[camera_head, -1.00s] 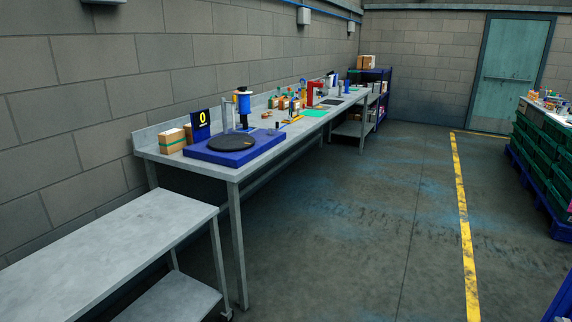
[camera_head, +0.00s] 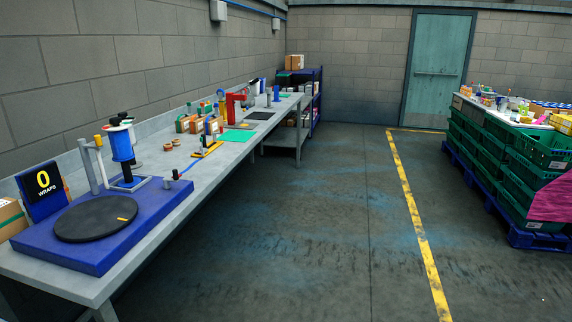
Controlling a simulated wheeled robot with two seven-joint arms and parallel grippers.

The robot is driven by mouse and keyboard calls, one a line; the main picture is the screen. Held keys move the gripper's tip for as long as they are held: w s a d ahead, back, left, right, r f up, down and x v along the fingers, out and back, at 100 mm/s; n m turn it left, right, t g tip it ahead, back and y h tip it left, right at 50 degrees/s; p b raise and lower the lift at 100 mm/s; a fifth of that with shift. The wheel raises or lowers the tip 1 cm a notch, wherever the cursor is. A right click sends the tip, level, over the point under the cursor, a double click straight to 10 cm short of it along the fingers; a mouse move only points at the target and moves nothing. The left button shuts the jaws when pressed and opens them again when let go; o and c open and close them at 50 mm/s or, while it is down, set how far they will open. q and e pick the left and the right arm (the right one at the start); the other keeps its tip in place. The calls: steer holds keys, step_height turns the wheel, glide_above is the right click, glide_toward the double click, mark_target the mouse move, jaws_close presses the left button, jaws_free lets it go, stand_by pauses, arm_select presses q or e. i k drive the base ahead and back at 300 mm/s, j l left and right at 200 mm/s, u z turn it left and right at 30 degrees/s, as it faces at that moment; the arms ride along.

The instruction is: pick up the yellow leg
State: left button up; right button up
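I cannot make out a thing that is clearly a yellow leg. A small yellow mark or piece (camera_head: 122,219) shows on the black round turntable (camera_head: 85,217). A yellow item (camera_head: 207,149) lies farther along the long grey workbench (camera_head: 180,199), too small to tell its shape. Small mixed items (camera_head: 500,98), some yellowish, lie on top of the green crates at the right, too small to tell apart. Neither of my grippers is in view.
The turntable's blue base (camera_head: 50,248) and a blue roll on a stand (camera_head: 122,146) occupy the bench's near end. Green crates (camera_head: 502,180) stand on a blue pallet (camera_head: 524,238) at the right. The floor (camera_head: 310,235) between bench and crates is clear.

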mark_target(223, 108)
steer(key=i+z, duration=0.2)
steer(key=i, duration=0.75)
steer(key=i+z, duration=0.15)
steer(key=i, duration=0.8)
steer(key=i+l+u, duration=0.15)
steer(key=i, duration=0.3)
steer(key=i+l+u, duration=0.2)
steer(key=i, duration=0.25)
steer(key=i+l+u, duration=0.15)
steer(key=i, duration=0.3)
steer(key=i+l+u, duration=0.15)
steer(key=i, duration=0.3)
steer(key=l, duration=0.1)
